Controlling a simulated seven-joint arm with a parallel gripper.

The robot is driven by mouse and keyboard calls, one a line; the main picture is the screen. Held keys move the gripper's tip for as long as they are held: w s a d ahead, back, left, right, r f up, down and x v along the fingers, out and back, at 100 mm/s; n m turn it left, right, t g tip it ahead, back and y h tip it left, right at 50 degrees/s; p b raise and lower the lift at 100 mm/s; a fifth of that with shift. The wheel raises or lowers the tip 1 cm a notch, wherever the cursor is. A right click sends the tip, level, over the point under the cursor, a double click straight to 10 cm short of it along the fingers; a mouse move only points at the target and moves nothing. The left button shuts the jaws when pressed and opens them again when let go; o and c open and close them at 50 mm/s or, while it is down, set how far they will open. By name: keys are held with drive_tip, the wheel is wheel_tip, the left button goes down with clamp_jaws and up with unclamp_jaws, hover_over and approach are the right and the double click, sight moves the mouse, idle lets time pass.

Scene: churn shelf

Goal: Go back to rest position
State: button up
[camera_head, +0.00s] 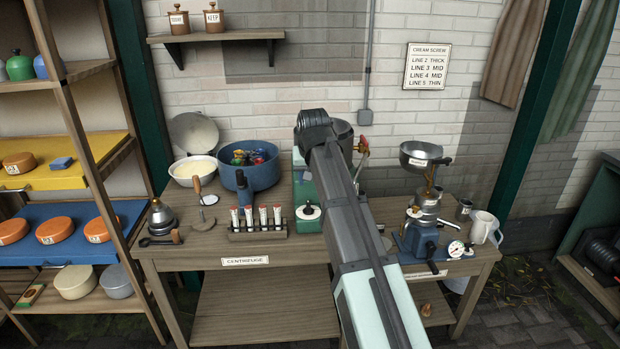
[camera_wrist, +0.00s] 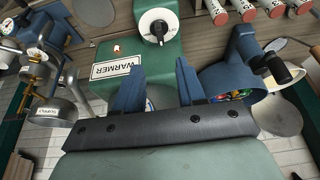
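My gripper (camera_wrist: 158,78) shows in the wrist view with its two blue fingers spread apart and nothing gripped between them. It is over the green warmer (camera_wrist: 140,70), which has a black-and-white dial (camera_wrist: 157,27) and a "WARMER" label. In the head view my arm reaches out over the bench (camera_head: 240,255). The fingers are hidden there behind the arm, which also covers much of the warmer (camera_head: 306,190).
A blue pot (camera_head: 262,175) with colourful items and a rack of capped tubes (camera_head: 258,232) stand left of the arm. A metal separator (camera_head: 425,215), a gauge and a white jug (camera_head: 484,227) stand right. A shelf unit (camera_head: 85,130) is at far left.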

drive_tip(key=s+a+f+m+g+y, duration=0.1)
drive_tip(key=s+a+f+y, duration=0.2)
drive_tip(key=f, duration=0.6)
drive_tip(key=s+a+f+m+g, duration=0.1)
drive_tip(key=s+a+f+g, duration=0.2)
drive_tip(key=f, duration=0.6)
drive_tip(key=s+d+f+g, duration=0.15)
drive_tip(key=s+f, duration=0.25)
drive_tip(key=f, duration=0.4)
drive_tip(key=s+d+f+h, duration=0.1)
drive_tip(key=s+d+f, duration=0.25)
drive_tip(key=f, duration=0.45)
drive_tip(key=s+d+f, duration=0.2)
drive_tip(key=s+f, duration=0.3)
drive_tip(key=f, duration=0.3)
drive_tip(key=s+d+f+g, duration=0.2)
drive_tip(key=s+f, duration=0.5)
drive_tip(key=s, duration=0.4)
drive_tip(key=s+d+f+n+g+h, duration=0.1)
drive_tip(key=s+d+f, duration=0.2)
drive_tip(key=s+f, duration=0.4)
drive_tip(key=s+d+f+n+g+h, duration=0.1)
drive_tip(key=s+f, duration=0.7)
drive_tip(key=s, duration=0.9)
drive_tip(key=shift+s+d+g, duration=0.2)
drive_tip(key=shift+d+g, duration=0.65)
drive_tip(key=shift+d, duration=0.25)
